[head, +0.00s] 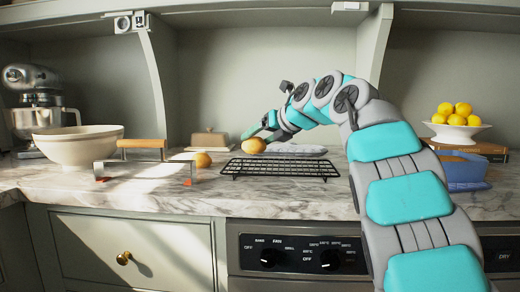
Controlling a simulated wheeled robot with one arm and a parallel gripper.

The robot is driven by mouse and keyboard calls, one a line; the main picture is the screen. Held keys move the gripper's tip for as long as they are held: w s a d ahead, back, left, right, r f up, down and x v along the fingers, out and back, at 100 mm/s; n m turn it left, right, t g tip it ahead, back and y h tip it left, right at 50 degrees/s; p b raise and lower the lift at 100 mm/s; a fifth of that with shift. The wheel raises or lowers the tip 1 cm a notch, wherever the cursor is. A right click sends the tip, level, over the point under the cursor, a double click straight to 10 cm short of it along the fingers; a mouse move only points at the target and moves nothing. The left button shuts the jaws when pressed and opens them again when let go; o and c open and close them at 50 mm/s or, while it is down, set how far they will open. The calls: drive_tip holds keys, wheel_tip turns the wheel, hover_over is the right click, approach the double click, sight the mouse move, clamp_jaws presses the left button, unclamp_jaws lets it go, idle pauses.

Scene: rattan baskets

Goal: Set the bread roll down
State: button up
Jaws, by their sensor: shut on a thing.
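My arm reaches in from the right and bends over to the left in the head view. My gripper (257,138) points down and is shut on a golden-brown bread roll (254,147). The held roll appears just above the back left part of a black wire rack (280,167). I cannot tell whether it touches the rack. A second bread roll (203,160) sits on the marble counter to the left of the rack. The fingertips are small in view and partly hidden by the roll.
A cream bowl (78,146), a metal-legged stand (130,164) and a mixer (33,103) are on the left. A butter dish (210,139) is behind. A lemon bowl (455,131) and a blue dish (465,173) are on the right. Bare counter (225,200) lies in front.

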sight(263, 148)
drive_tip(key=shift+f+b, duration=0.5)
drive_tip(key=shift+f, duration=1.15)
drive_tip(key=shift+f, duration=0.1)
drive_tip(key=shift+f, duration=0.1)
drive_tip(key=o, duration=1)
drive_tip(key=shift+s+d+r, duration=0.15)
drive_tip(key=shift+r, duration=0.1)
drive_tip(key=v, duration=1.1)
drive_tip(key=shift+s+d+r+b, duration=0.2)
drive_tip(key=shift+s+b, duration=0.05)
drive_tip(key=shift+b, duration=0.1)
